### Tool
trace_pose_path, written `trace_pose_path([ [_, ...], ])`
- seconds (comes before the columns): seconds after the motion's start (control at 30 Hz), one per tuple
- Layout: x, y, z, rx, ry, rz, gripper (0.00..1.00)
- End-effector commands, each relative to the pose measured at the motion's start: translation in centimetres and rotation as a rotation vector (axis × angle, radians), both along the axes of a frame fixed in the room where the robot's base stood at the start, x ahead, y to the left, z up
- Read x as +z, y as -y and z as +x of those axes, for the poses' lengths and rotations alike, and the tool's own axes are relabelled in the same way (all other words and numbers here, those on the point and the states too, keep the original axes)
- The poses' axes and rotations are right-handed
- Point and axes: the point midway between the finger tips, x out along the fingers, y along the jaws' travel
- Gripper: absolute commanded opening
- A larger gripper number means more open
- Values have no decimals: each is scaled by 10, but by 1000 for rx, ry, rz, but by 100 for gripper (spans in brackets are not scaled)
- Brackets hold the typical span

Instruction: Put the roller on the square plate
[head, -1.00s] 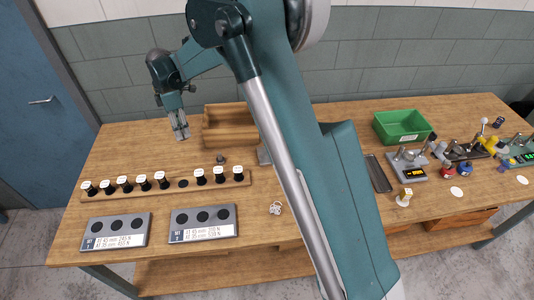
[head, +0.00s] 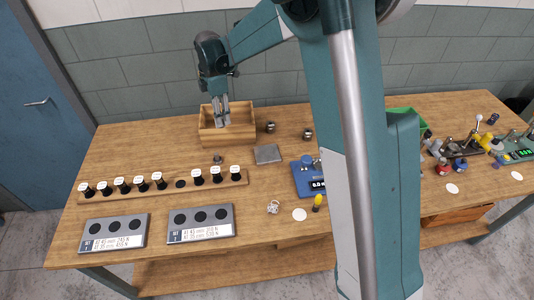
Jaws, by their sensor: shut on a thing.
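The square plate (head: 268,154) is a flat grey metal piece lying on the bench, right of the wooden rack. My gripper (head: 221,122) points down over the open wooden box (head: 247,132), behind and left of the plate. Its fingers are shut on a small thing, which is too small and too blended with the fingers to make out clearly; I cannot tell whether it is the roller. Small grey metal cylinders stand on the bench: one (head: 270,127) right of the box, one (head: 307,134) further right, and a darker piece (head: 217,158) in front of the box. Nothing is on the plate.
A wooden rack (head: 170,190) holds several black pieces with white tops. Two grey trays (head: 115,232) (head: 201,223) with dark round spots lie in front. A blue device (head: 308,177), a yellow-handled tool (head: 318,202) and a ring (head: 272,207) lie right. My arm hides part of the green bin (head: 403,110).

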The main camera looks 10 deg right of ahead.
Motion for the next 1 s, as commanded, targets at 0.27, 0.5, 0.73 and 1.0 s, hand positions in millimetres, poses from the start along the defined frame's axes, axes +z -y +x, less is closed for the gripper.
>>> trace_pose_path([
  [0.27,0,87,-15,13,0,0,7],
  [0.5,-1,143,-31,26,0,0,7],
  [0.73,-1,177,-43,34,0,0,7],
  [1.0,-28,181,-45,37,0,0,7],
])
